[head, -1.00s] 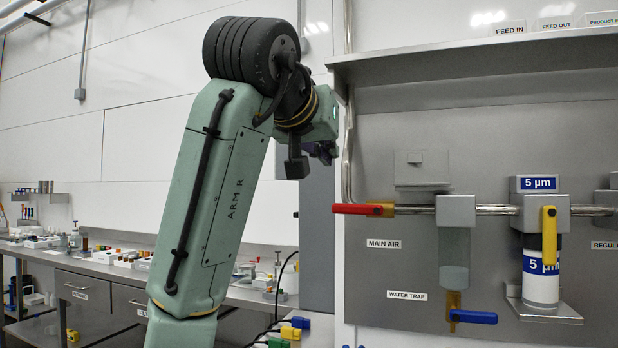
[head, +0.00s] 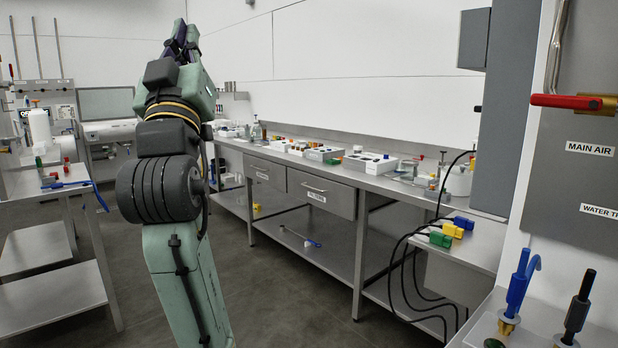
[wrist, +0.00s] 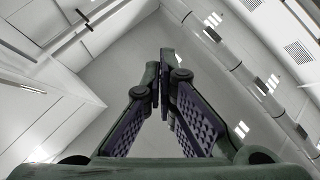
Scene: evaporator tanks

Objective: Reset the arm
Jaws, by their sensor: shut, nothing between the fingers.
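My gripper (head: 183,38) shows at the top of my raised green arm in the head view, left of the middle, pointing up. It also shows in the wrist view (wrist: 164,85), where its two fingers meet at the tips with nothing between them. The gripper is apart from every object in view.
A long steel bench (head: 410,183) with small trays and bottles runs along the back wall. A steel trolley (head: 45,185) stands at the left. A grey panel with a red-handled valve (head: 567,102) is at the right. Open floor lies between.

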